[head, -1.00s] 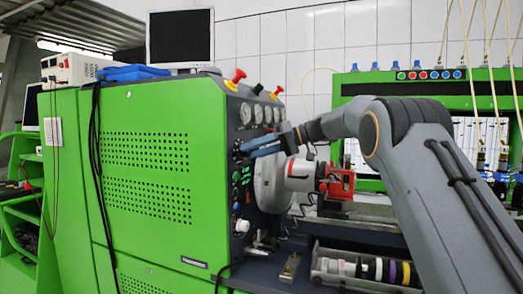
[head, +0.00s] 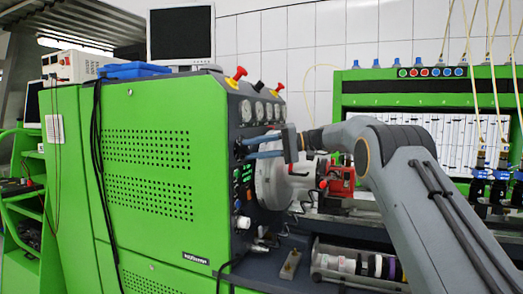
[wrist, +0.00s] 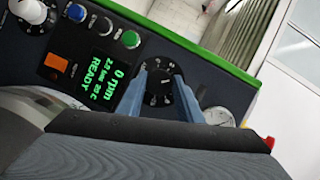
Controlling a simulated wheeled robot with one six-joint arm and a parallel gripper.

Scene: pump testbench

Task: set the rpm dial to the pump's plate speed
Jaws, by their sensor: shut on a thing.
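The rpm dial (wrist: 158,88) is a round black knob with white marks on the machine's dark panel. In the wrist view the two blue-grey fingers of my gripper (wrist: 161,78) sit on either side of it, and my gripper is shut on it. The display (wrist: 98,77) beside it shows green text reading "0 rpm" and "READY". In the head view my gripper (head: 243,144) reaches the panel's front below the gauges, and the dial is hidden there. A pump-like unit with a red part (head: 341,178) sits behind my arm; no plate text is readable.
A tray of cylinders (head: 357,266) lies below my arm.

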